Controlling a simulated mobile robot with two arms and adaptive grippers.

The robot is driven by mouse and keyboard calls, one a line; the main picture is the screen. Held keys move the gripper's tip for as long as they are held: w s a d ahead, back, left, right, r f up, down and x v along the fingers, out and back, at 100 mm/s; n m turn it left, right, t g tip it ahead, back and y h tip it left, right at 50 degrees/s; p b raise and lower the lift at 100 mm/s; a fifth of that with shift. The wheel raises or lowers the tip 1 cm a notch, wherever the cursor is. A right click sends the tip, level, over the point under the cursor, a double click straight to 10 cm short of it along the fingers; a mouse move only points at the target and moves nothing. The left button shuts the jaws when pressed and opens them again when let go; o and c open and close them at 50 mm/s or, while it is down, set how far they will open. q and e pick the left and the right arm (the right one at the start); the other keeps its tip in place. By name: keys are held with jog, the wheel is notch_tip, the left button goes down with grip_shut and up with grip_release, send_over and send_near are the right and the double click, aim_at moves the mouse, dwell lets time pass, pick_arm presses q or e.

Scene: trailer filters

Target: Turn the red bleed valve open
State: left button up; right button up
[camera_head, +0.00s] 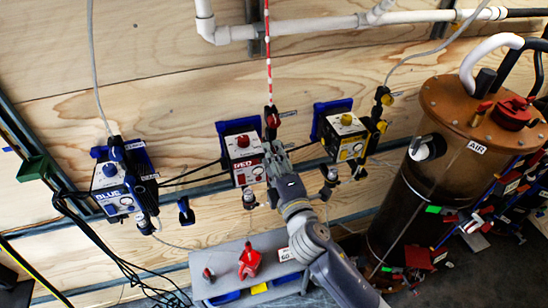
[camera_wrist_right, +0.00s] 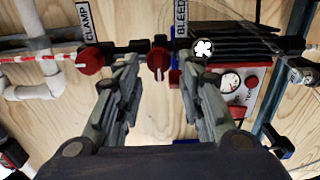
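The red bleed valve (camera_wrist_right: 158,60) shows in the right wrist view as a small red handle on a black fitting, beside a "BLEED" label (camera_wrist_right: 181,18). My right gripper (camera_wrist_right: 160,78) is open, with one finger on either side of this handle in the picture. I cannot tell whether they touch it. In the head view my right gripper (camera_head: 273,152) is at the right side of the red-labelled filter box (camera_head: 244,164), just below a red-topped fitting (camera_head: 271,117). My left gripper is not in view.
A second red handle (camera_wrist_right: 89,60), beside a "CLAMP" label (camera_wrist_right: 86,20), is left of the bleed valve in the wrist view. Blue (camera_head: 112,180) and yellow (camera_head: 345,136) filter boxes flank the red one. A grey bench (camera_head: 225,263) is below; a brown tank (camera_head: 410,195) stands right.

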jog(key=v, duration=1.2)
jog(key=shift+r, duration=0.1)
